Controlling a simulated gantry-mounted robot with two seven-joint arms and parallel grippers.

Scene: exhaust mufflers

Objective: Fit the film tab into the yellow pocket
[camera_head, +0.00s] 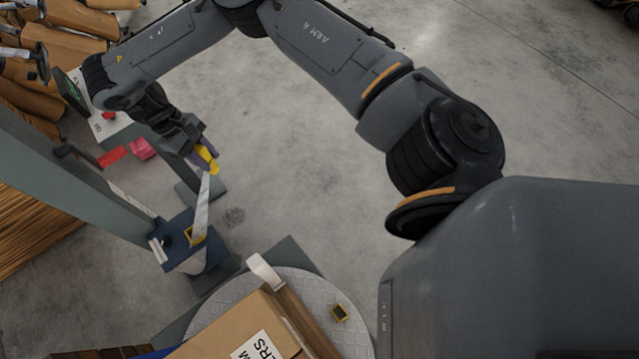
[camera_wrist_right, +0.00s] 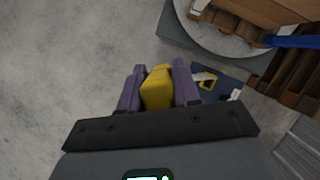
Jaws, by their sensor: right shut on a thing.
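My right gripper (camera_head: 207,157) is shut on a yellow grip piece (camera_head: 208,160). In the right wrist view the yellow piece (camera_wrist_right: 157,88) sits between the purple fingers (camera_wrist_right: 158,84). A pale film strip (camera_head: 203,204) runs down from the yellow piece. Its lower end overlaps a yellow-rimmed pocket (camera_head: 189,237) on a dark blue stand (camera_head: 178,258); I cannot tell whether the end is inside. In the right wrist view, the yellow-rimmed pocket (camera_wrist_right: 208,84) lies just right of the fingers. My left gripper is not in view.
Red (camera_head: 112,156) and pink (camera_head: 142,148) pieces lie at the left beside a grey-green beam (camera_head: 70,180). The concrete floor (camera_head: 290,180) in the middle is clear.

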